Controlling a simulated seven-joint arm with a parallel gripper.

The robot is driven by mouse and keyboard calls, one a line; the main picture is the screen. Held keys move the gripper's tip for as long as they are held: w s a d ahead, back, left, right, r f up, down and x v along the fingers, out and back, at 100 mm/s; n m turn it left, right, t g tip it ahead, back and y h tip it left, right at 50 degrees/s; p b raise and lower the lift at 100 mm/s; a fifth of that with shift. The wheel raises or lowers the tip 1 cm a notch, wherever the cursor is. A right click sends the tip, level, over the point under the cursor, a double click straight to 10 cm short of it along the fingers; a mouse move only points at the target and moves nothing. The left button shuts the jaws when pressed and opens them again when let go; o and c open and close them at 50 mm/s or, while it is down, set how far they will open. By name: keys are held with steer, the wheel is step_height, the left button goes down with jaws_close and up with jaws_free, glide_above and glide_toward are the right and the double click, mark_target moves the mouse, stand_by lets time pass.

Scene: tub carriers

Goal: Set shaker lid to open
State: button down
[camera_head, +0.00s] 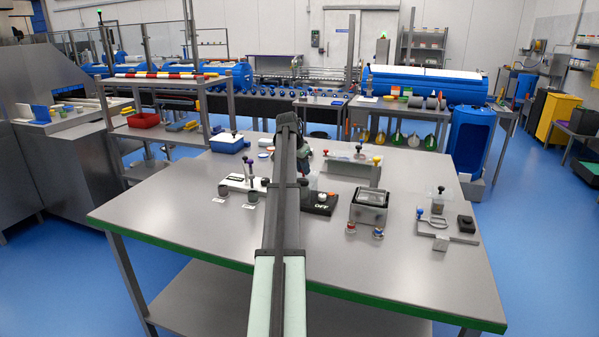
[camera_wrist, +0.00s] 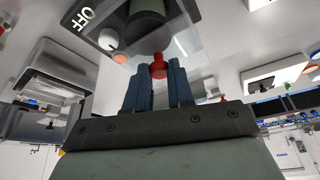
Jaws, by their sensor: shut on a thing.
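The shaker appears to be the black base marked OFF (camera_head: 320,207) near the middle of the table, partly hidden behind my arm. The wrist view shows the same black base (camera_wrist: 75,14) with a white knob (camera_wrist: 108,39). A clear lid (camera_wrist: 185,45) carries a red knob (camera_wrist: 158,66). My gripper (camera_wrist: 159,73) has its two dark blue fingers closed around this red knob. A dark round shape shows behind the clear lid. My arm hides the gripper's fingertips in the head view, and I cannot tell the lid's exact angle.
A metal box with a clear top (camera_head: 369,208) stands just right of the shaker. A white unit with a purple knob (camera_head: 245,180) and dark cups stand left. A grey plate with a black block (camera_head: 466,224) lies far right. The table's front left is clear.

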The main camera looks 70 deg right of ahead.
steer(key=d, duration=0.6)
steer(key=shift+d, duration=0.3)
steer(key=c, duration=1)
jaws_free()
steer(key=shift+o, duration=0.2)
steer(key=shift+a+r, duration=0.1)
steer(key=v, duration=1.3)
steer(key=shift+w+a+r, duration=0.15)
steer(key=shift+a+r, duration=0.05)
steer(key=shift+r, duration=0.05)
